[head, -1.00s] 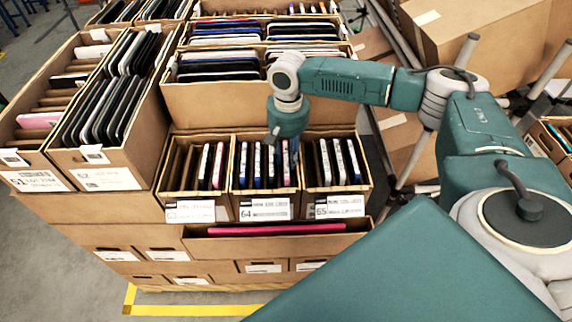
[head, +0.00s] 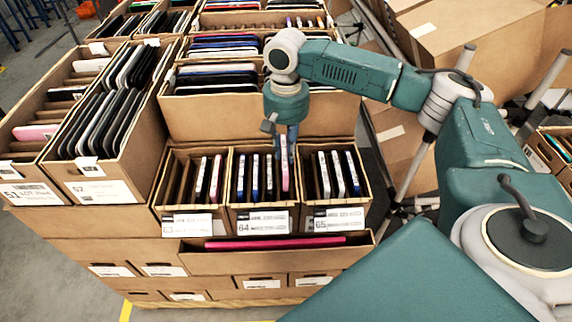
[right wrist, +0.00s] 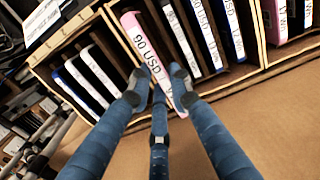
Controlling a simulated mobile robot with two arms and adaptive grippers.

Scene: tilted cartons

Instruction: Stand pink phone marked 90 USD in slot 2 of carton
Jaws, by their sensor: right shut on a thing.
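The pink phone marked 90 USD (right wrist: 146,52) stands upright between the fingertips of my right gripper (right wrist: 160,88), which is shut on it. In the head view the phone (head: 284,177) shows as a pink strip below my right gripper (head: 284,150), at the right side of carton 64 (head: 263,222). It stands a little higher than its neighbours, and its lower end is hidden in the carton. Several dark, blue and white phones stand to its left in that carton. Slot numbers are not readable. My left gripper is not in view.
Carton 63 (head: 192,226) on the left holds several phones and has empty slots at its left. Carton 65 (head: 335,219) on the right holds several phones. A taller carton (head: 215,108) stands close behind. A pink item lies flat in the front carton (head: 220,255).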

